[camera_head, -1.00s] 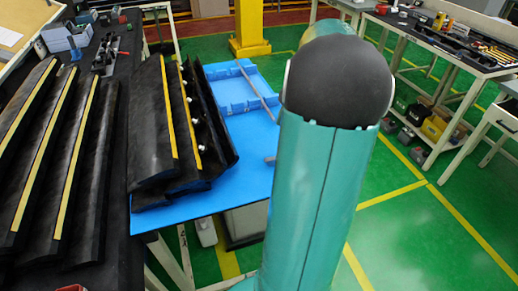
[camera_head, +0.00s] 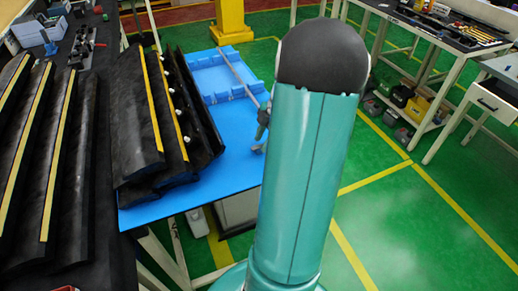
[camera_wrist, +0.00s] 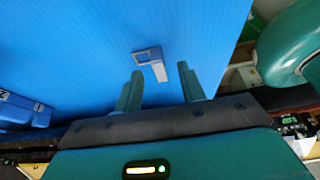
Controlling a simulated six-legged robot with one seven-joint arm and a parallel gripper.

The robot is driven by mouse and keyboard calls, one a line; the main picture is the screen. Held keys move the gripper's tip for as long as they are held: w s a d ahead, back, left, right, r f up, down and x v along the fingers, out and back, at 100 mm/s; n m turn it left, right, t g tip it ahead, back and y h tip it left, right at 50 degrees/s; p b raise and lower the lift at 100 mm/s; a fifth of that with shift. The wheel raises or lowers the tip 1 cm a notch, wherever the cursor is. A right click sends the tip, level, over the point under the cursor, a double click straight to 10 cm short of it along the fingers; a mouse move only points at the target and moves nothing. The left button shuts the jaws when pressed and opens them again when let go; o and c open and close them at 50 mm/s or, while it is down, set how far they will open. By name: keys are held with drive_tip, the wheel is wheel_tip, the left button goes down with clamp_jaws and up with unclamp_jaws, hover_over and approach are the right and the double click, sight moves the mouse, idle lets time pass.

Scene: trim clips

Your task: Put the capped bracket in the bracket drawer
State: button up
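A small L-shaped bracket (camera_wrist: 155,66), with a blue-grey part and a pale leg, lies on the blue table surface (camera_wrist: 70,45) in the wrist view. Its pale leg points toward the gap between my fingers. In the head view a dark part of my gripper (camera_head: 263,120) shows beside my arm, over the blue table (camera_head: 232,165). The bracket is not visible there.
Black trim panels with yellow strips (camera_head: 150,110) stand on the blue table's left part. More panels (camera_head: 40,150) lie on the dark bench at left. A blue rack (camera_head: 215,75) is at the table's back. Green floor (camera_head: 400,210) is open at right.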

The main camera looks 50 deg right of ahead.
drive_tip(key=shift+x, duration=1.15)
clamp_jaws()
drive_tip(key=shift+r, duration=0.15)
